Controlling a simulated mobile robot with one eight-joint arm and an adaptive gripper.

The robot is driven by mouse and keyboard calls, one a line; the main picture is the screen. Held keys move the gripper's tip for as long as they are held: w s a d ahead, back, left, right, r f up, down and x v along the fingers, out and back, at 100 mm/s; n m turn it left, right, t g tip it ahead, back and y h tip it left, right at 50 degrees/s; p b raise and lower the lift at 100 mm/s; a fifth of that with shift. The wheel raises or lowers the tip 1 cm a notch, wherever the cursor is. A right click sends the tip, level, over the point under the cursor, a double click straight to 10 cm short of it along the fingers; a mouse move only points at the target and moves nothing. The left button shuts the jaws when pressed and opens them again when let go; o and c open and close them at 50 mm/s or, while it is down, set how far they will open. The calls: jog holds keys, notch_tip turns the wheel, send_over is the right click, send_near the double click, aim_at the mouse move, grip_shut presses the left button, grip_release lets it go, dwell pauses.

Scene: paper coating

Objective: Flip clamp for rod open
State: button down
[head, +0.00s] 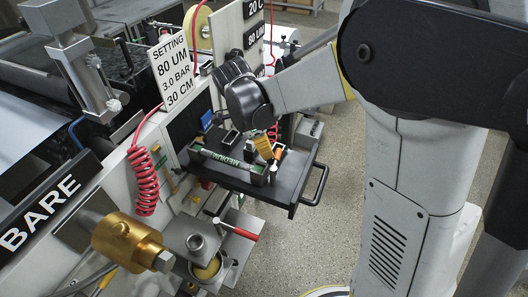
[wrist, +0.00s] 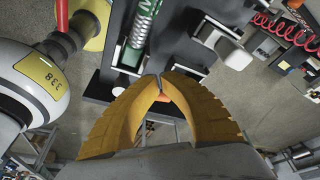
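My gripper (wrist: 159,77) has two yellow-orange fingers whose tips come together. In the head view, my gripper (head: 264,148) points down over the black tray, close to the right end of the rod holder marked MEDIUM (head: 228,162). A silver rod with green winding (wrist: 140,32) lies beyond the fingertips in the wrist view. A small orange part (wrist: 160,97) shows in the gap behind the tips; I cannot tell whether it is gripped. Which part is the rod clamp is unclear. A red-handled lever (head: 243,233) is on the metal fixture below the tray, apart from my gripper.
The black tray (head: 290,192) has a handle (head: 321,185) at its right. A gold cylinder (head: 125,240) and a round metal cup fixture (head: 205,268) stand at front left. A coiled red hose (head: 145,182) hangs by the panel. Open floor lies right of the tray.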

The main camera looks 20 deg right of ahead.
jog(key=shift+d, duration=0.35)
dwell(0.6)
